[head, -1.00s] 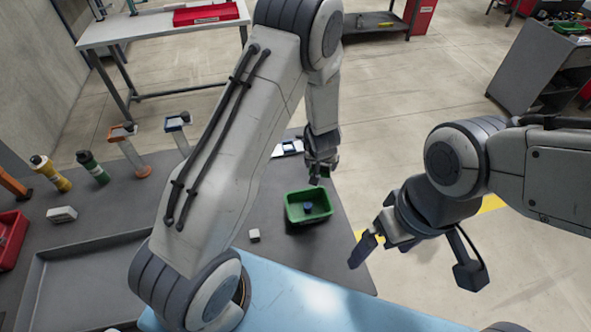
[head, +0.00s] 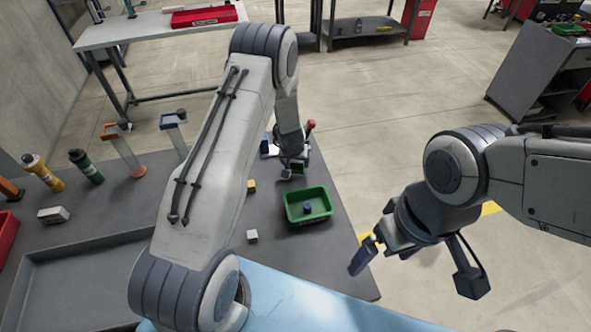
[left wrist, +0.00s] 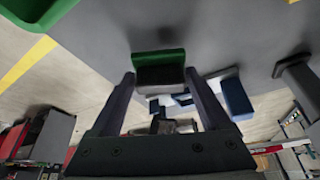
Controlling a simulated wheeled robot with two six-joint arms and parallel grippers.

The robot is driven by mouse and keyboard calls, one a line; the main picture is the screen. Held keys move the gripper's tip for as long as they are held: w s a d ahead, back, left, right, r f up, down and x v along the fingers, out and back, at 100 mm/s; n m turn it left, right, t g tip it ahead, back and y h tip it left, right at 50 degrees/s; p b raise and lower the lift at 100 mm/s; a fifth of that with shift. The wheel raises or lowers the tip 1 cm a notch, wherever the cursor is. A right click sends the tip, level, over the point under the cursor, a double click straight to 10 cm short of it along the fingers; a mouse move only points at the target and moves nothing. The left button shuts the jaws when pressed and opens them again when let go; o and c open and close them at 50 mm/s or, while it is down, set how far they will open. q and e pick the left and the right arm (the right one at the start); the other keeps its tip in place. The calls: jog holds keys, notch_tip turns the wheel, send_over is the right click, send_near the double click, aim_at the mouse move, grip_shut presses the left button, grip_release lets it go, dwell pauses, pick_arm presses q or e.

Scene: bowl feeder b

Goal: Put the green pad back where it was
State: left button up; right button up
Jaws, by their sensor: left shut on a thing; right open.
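My left gripper (head: 291,172) is shut on the green pad (head: 298,168), just beyond the green bin in the head view. In the left wrist view the pad (left wrist: 158,60), green with a dark face, sits between the fingertips of the left gripper (left wrist: 160,78). A white and blue piece (head: 267,147) lies behind the left gripper, partly hidden by it. Blue and white parts (left wrist: 237,97) also show past the fingers in the wrist view. My right gripper (head: 416,268) is open and empty, off the table's right edge. Whether the pad touches anything below is unclear.
The green bin (head: 309,219) holds a small blue piece (head: 307,208). A yellow block (head: 251,186) and a white block (head: 252,236) stand left of it. A red-topped part (head: 311,126) stands behind the left gripper. Bottles and upright stands line the left side.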

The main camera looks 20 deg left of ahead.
aim_at(295, 166)
pick_arm(q)
jog(key=shift+f, duration=1.35)
pick_arm(e)
jog(key=shift+f, duration=0.45)
pick_arm(q)
jog(key=shift+f, duration=0.1)
pick_arm(e)
jog(key=shift+f, duration=0.1)
pick_arm(q)
jog(key=shift+f+b, duration=0.15)
jog(key=shift+b, duration=0.15)
jog(key=o, duration=1.2)
jog(key=shift+c, duration=0.2)
jog(key=shift+r, duration=0.2)
